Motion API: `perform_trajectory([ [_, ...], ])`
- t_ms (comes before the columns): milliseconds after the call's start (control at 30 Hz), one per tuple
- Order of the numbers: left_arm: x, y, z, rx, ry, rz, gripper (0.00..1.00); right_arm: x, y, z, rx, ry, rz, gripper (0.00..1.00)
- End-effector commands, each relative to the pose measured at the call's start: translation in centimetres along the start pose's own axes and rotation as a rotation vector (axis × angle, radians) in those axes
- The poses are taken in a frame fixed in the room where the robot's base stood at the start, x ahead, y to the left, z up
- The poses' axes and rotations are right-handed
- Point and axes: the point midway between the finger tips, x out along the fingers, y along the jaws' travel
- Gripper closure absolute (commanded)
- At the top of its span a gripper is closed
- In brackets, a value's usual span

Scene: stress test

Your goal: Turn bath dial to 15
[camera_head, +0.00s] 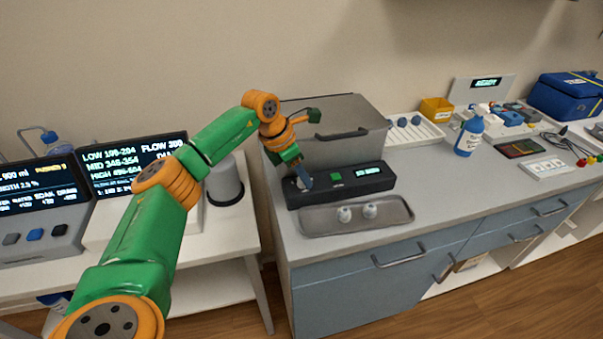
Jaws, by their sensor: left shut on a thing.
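The water bath (333,124) is a grey lidded box on the bench, with a dark control panel (347,190) along its front. The panel has a green button (336,177) and a small lit display (368,171), whose digits are too small to read. My left gripper (303,183) points down at the left end of the panel. It is shut on the bath dial (300,184), which is mostly hidden by the fingers. My right gripper is not in view.
A metal tray (322,221) with two small white-capped items lies right in front of the panel. A grey cylinder (226,182) stands to the left, beside lit display units (100,165). A blue bottle (469,134) and a white rack (428,132) are to the right.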

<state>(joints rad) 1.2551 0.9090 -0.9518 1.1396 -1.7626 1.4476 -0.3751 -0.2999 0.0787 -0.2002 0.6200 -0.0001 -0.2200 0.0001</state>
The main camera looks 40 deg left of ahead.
Motion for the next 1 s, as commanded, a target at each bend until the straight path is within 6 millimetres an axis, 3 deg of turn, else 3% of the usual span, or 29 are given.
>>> perform_trajectory([
  [100,0.0,0.0,0.1,0.001,-0.003,0.000,1.00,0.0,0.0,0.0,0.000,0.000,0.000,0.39],
  [133,0.0,0.0,0.1,0.001,-0.003,0.000,0.59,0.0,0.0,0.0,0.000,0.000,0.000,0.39],
  [233,0.0,0.0,0.1,0.001,-0.003,0.000,0.32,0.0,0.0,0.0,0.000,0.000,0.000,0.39],
  [533,0.0,0.0,0.0,-0.001,-0.001,0.001,0.32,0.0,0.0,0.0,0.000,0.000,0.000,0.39],
  [667,0.3,0.0,-0.1,-0.054,-0.002,0.025,0.32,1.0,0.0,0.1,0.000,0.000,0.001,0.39],
  [1000,0.6,-0.3,0.0,-0.651,-0.004,0.276,0.32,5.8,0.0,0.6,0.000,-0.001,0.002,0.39],
])
